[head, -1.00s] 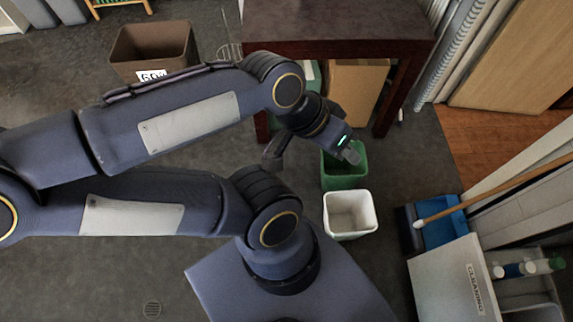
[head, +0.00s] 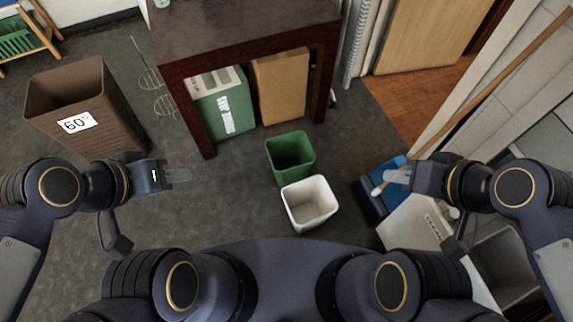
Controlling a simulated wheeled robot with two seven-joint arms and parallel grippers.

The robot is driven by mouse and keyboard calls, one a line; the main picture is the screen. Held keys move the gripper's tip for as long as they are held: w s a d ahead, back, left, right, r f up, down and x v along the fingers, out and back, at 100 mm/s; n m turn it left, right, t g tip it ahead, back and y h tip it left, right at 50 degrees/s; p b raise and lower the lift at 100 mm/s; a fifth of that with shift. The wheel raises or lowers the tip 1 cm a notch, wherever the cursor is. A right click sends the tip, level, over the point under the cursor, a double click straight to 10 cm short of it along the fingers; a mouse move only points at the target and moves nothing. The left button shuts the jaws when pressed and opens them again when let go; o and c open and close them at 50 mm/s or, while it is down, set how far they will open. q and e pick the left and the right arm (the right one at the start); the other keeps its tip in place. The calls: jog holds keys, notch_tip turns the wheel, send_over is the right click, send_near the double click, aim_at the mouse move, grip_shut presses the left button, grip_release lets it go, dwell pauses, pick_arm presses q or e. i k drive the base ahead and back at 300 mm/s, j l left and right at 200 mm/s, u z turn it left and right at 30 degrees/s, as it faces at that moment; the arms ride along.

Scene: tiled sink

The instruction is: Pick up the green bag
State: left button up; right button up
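A green bag-like container (head: 226,108) with white lettering on its side stands upright on the floor under the dark table, at its left end. Its top looks pale, and the table partly covers it. My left gripper (head: 178,176) is in front of and to the left of it, apart from it, with its fingers pointing right. Neither gripper visibly holds anything. The finger gaps are too small to make out.
A cardboard box (head: 280,88) stands beside the green container under the dark table (head: 245,30). A green bin (head: 290,152) and a white bin (head: 308,203) stand in front.

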aim_at(292, 156)
jog(key=i+j, duration=0.2)
jog(key=j, duration=0.15)
jog(key=i+j, duration=0.25)
jog(key=j, duration=0.15)
jog(key=i+j, duration=0.2)
jog(key=j, duration=0.15)
jog(key=u, duration=0.05)
